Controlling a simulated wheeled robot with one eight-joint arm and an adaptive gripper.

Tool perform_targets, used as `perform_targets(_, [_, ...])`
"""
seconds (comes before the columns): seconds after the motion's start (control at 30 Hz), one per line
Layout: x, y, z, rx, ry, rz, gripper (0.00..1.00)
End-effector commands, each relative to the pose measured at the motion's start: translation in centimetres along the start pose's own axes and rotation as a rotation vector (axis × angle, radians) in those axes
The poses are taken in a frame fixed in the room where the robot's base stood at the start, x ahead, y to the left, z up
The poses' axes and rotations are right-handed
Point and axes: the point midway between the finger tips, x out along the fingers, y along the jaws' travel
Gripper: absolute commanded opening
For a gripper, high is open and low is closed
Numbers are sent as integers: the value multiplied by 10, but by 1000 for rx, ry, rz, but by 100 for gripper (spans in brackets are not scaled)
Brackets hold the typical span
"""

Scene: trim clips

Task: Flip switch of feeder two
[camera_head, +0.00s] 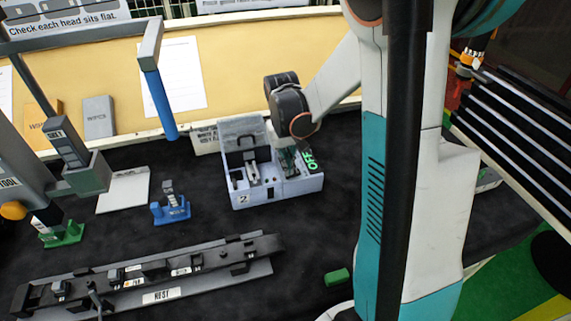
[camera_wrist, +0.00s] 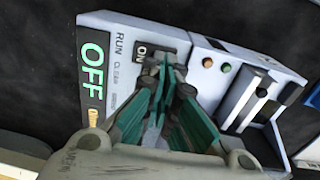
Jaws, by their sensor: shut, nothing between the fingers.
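Feeder two, a pale grey box (camera_head: 262,195) with a "2" label, stands on the dark table in the middle of the head view. In the wrist view its panel (camera_wrist: 110,22) shows a large green "OFF" display (camera_wrist: 93,62) and a dark switch plate (camera_wrist: 150,48) marked "ON". My gripper (camera_wrist: 166,72) is shut and empty, its teal fingers over the switch plate. The fingertips hide most of the switch, so I cannot tell its lever position or whether they touch it. In the head view, my arm reaches the feeder's right half, and the green "OFF" display (camera_head: 309,161) shows there too.
Two round buttons (camera_wrist: 215,64) and a roller bay (camera_wrist: 245,98) lie right of my fingers in the wrist view. A blue fixture (camera_head: 170,209) stands left of the feeder.

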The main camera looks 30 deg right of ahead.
Motion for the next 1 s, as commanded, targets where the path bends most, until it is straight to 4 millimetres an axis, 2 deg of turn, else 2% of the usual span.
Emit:
perform_targets(0.03, [4,6,3,5,-4,9,0])
perform_targets(0.13, [2,8,3,5,-4,12,0])
perform_targets(0.27, [-9,7,2,4,-3,12,0])
perform_targets(0.8, [-114,-8,-5,-3,2,4,0])
perform_targets(1.0, [-136,-10,-5,-3,2,3,0])
